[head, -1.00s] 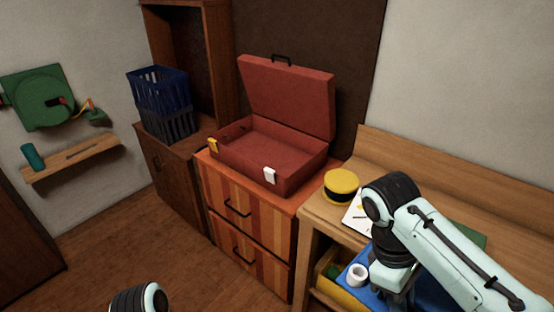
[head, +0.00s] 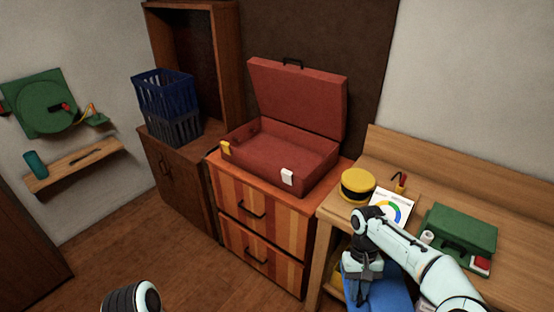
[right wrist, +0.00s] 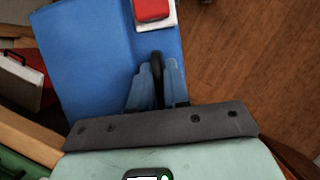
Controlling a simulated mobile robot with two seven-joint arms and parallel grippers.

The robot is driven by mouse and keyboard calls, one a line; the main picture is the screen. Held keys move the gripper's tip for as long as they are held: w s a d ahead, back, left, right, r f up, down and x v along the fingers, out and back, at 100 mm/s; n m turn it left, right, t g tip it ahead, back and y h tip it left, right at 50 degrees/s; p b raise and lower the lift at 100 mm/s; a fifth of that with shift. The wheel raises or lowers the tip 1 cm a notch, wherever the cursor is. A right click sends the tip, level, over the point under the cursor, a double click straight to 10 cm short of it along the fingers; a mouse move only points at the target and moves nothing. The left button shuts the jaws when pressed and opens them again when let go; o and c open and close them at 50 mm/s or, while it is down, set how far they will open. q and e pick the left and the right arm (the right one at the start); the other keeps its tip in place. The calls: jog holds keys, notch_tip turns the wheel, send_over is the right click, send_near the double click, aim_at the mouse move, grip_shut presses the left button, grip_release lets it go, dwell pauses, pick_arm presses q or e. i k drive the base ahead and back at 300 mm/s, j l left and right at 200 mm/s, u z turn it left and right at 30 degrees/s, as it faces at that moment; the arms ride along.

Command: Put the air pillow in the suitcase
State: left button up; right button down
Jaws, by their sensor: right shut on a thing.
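The red suitcase (head: 314,149) stands open on the striped cabinet, lid up and tray empty. My right gripper (head: 362,278) points down beside the wooden desk, in front of a blue surface (head: 384,292). My left gripper is out of view.
The striped cabinet (head: 262,212) stands left of the desk (head: 355,135). A blue basket (head: 164,94) stands left. Open floor lies in front.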

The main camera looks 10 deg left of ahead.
aim_at(275, 162)
jog(key=i+j+u, duration=0.3)
jog(key=i+j, duration=0.15)
jog(key=j, duration=0.25)
jog(key=i+j+u, duration=0.3)
jog(key=i+j, duration=0.2)
jog(key=j, duration=0.15)
